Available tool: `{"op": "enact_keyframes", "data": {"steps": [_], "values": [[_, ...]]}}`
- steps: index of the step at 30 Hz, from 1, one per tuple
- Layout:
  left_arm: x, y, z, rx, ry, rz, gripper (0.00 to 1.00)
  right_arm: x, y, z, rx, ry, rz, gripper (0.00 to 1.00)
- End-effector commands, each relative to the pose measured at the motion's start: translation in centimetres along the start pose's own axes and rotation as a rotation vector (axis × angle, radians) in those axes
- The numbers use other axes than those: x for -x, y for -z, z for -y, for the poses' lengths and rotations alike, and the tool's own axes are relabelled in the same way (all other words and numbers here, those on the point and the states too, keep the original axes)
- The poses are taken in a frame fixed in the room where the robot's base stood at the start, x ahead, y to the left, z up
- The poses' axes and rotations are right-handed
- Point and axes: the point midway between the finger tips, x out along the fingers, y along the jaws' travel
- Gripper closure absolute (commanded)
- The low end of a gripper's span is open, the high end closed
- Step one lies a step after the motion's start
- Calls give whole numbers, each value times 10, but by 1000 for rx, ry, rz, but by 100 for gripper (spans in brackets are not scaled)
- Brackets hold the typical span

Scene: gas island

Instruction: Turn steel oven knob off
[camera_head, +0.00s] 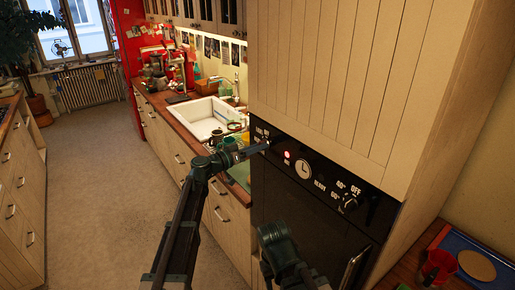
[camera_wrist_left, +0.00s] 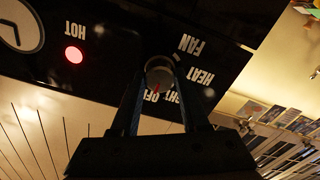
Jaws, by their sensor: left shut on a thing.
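The black oven panel (camera_head: 325,185) has a steel knob at its left end and another steel knob (camera_head: 350,203) at its right, by the marks 40, 60 and OFF. My left gripper (camera_head: 264,146) is at the left knob and mostly hides it in the head view. In the left wrist view my left gripper (camera_wrist_left: 158,88) is shut on this steel knob (camera_wrist_left: 159,70), with a finger on each side. The knob's red mark faces the lettering between the fingers, partly hidden, where OFF shows. FAN and HEAT are printed beside it. My right gripper does not show.
A red HOT light (camera_head: 287,154) glows beside a clock dial (camera_head: 303,169). A counter with a white sink (camera_head: 205,118) lies left of the oven. A red cup (camera_head: 438,265) stands on the right worktop. The floor (camera_head: 110,175) at left is clear.

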Motion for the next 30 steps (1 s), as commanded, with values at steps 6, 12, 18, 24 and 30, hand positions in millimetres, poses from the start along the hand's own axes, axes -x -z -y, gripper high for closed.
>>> {"op": "enact_keyframes", "data": {"steps": [6,12,18,24,30], "values": [[1,-2,-1,-3,-1,5,37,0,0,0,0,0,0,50],[0,-1,0,-1,0,3,25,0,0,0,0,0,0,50],[3,-1,0,0,0,2,25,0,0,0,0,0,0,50],[32,-1,-1,0,3,0,25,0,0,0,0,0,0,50],[77,-1,-1,0,3,0,25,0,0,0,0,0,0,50]]}}
